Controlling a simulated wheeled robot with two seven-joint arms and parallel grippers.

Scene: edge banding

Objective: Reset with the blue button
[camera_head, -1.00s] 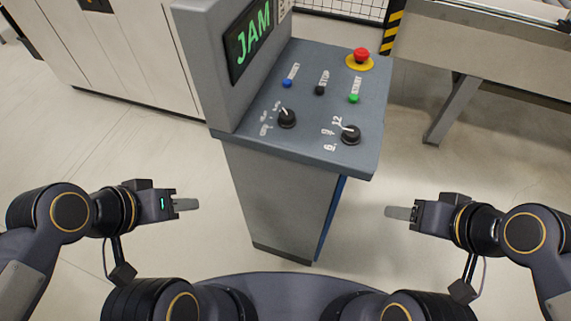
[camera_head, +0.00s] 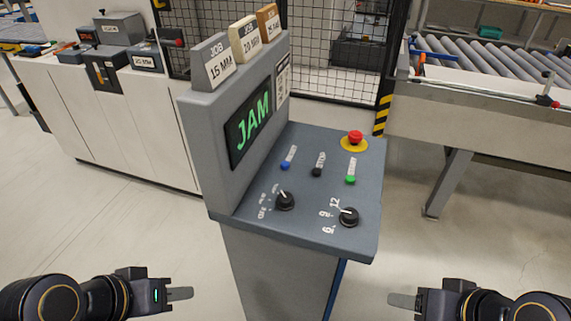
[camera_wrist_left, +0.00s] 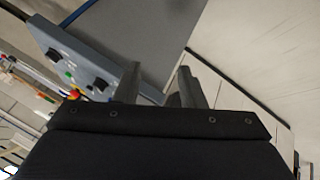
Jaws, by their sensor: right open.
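The small blue button (camera_head: 285,166) is on the sloped top of the grey control console (camera_head: 330,235), left of the black stop button (camera_head: 317,172) and the green button (camera_head: 350,179). The console's screen (camera_head: 248,124) reads "JAM" in green. My left gripper (camera_head: 180,294) is low at the left of the console, apart from it and empty. In the left wrist view its two fingers (camera_wrist_left: 157,90) stand apart, with the console beyond them. My right gripper (camera_head: 402,300) is open and empty at the lower right, apart from the console.
A red emergency button (camera_head: 355,138) sits at the panel's back right. Two black knobs (camera_head: 285,201) (camera_head: 349,217) are nearer the front. Job cards (camera_head: 219,62) stand on the screen housing. A roller conveyor (camera_head: 500,65) is at the right, white cabinets (camera_head: 130,125) at the left.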

